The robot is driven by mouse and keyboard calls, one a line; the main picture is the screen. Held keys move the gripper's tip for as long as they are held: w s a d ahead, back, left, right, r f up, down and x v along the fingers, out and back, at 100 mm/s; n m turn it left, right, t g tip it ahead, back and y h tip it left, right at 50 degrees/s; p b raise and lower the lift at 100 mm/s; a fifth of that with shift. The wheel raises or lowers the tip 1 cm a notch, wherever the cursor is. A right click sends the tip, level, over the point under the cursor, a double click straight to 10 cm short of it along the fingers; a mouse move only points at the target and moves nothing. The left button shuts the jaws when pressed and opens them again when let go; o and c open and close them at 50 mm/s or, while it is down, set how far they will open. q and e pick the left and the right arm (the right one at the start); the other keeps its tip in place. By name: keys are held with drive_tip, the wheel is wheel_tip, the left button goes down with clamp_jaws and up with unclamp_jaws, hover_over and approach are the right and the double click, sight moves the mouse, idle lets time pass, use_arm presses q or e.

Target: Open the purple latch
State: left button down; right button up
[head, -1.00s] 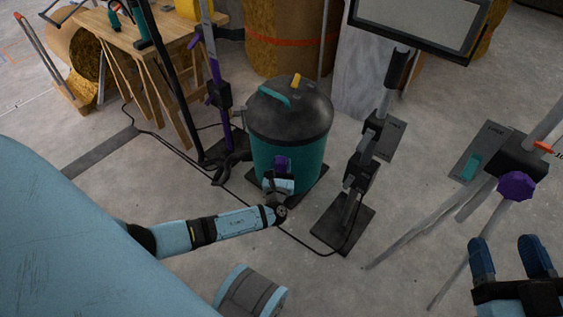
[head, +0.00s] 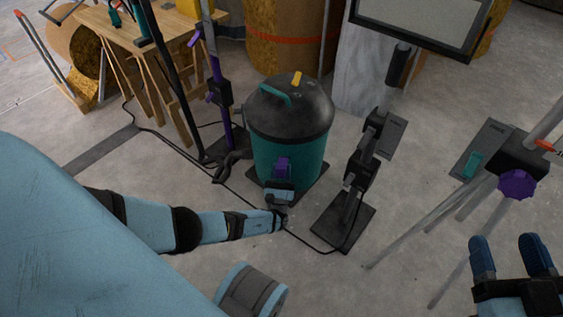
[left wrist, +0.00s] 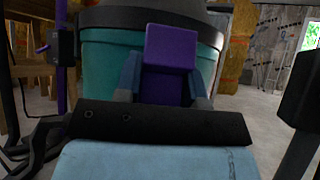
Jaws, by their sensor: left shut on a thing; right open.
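The purple latch (head: 283,165) is a small block on the front of a teal drum-shaped vacuum (head: 300,160) with a dark domed lid. In the left wrist view the latch (left wrist: 171,60) stands upright in the middle, against the teal wall (left wrist: 110,60). My left gripper (head: 280,183) is at the latch's lower part. Its two blue fingers (left wrist: 168,82) sit on either side of the latch and are shut on it. The latch's lower end is hidden behind the gripper body. My right gripper (head: 509,258) is open and empty at the lower right.
A purple-and-black pole stand (head: 224,110) is left of the vacuum. A grey stand with a black base (head: 343,222) is close on its right. A black cable (head: 238,194) runs along the floor. A tripod with a purple knob (head: 517,184) stands at right.

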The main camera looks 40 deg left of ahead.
use_arm(q)
drive_tip(key=shift+w, duration=0.1)
drive_tip(key=c, duration=0.7)
unclamp_jaws()
